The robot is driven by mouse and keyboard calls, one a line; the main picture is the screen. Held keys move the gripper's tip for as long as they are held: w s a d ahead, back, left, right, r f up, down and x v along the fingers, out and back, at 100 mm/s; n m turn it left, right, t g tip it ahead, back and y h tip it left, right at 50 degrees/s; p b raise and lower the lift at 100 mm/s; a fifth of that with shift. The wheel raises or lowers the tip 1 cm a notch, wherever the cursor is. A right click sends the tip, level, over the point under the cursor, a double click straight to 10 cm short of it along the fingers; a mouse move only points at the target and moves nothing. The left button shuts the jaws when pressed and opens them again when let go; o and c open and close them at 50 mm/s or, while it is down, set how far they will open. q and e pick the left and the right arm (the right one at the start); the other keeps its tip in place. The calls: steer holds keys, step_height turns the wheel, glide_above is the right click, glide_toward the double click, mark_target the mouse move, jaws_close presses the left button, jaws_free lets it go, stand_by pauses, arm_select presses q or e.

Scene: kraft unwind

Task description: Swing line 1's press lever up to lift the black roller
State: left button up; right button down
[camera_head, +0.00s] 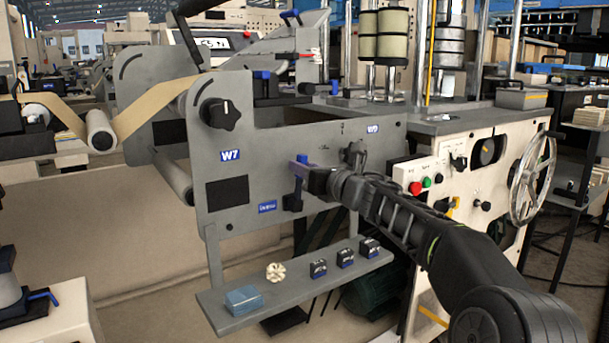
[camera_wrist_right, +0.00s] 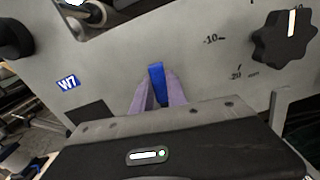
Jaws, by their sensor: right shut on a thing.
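The grey side plate (camera_head: 285,125) of the unwind carries a W7 label (camera_head: 231,156). My right gripper (camera_head: 299,170) reaches in from the lower right to the plate's face, above a small blue label. In the right wrist view its two purple fingers (camera_wrist_right: 157,98) are closed around a blue lever handle (camera_wrist_right: 156,72), whose top sticks out between them. A black part (camera_head: 293,201) hangs just below the fingers; I cannot tell whether it belongs to the lever. I cannot make out the black roller for certain. My left gripper is not in view.
A black knob (camera_head: 220,113) sits at the plate's upper left. A second black knob (camera_wrist_right: 285,37) with a millimetre scale is right of the fingers. Below, a grey shelf (camera_head: 215,310) holds a blue block and small black boxes. A handwheel (camera_head: 533,178) stands at right.

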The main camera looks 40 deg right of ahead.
steer(key=shift+a+n, duration=0.3)
steer(key=c, duration=1.3)
jaws_free()
steer(key=s, duration=0.7)
steer(key=shift+s, duration=0.4)
steer(key=shift+f, duration=0.1)
